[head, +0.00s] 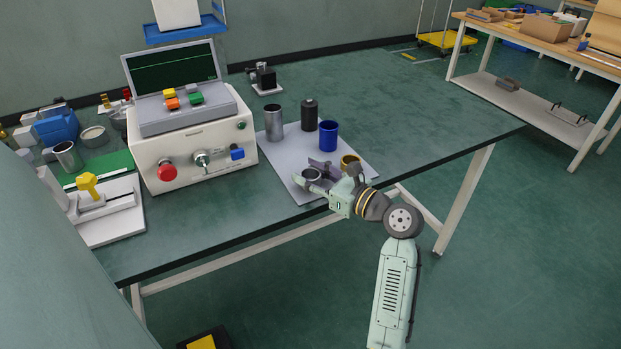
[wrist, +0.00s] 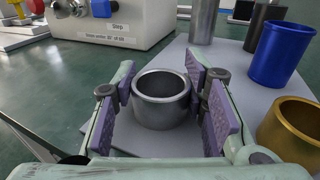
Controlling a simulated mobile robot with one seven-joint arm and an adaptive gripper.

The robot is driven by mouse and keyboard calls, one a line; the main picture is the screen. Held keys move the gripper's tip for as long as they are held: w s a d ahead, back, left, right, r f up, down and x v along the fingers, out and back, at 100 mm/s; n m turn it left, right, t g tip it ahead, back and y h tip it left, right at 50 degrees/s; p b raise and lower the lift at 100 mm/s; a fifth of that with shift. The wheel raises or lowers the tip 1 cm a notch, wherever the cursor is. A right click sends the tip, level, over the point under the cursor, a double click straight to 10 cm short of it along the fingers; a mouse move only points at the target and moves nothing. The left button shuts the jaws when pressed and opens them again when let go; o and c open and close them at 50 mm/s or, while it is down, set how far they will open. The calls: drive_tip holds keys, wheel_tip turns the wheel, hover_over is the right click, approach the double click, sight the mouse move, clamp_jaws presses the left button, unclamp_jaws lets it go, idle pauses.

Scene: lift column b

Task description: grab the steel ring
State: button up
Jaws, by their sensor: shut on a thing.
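The steel ring (wrist: 161,112) is a short, open grey cylinder standing upright between the purple pads of my gripper (wrist: 165,98) in the wrist view. My gripper is shut on it, one pad at each side. In the wrist view the ring appears low, at the level of the grey mat (wrist: 222,55). Whether it touches the mat is hard to tell. In the head view the ring (head: 311,174) shows partly behind my gripper (head: 318,174), near the front edge of the mat.
A brass ring (head: 350,162) stands close to the right of my gripper. A blue cup (head: 328,137), a dark cylinder (head: 309,115) and a tall steel cylinder (head: 274,123) stand behind. A white control box (head: 190,150) is at left. The right part of the table is clear.

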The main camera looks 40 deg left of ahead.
drive_tip(key=shift+c, duration=1.2)
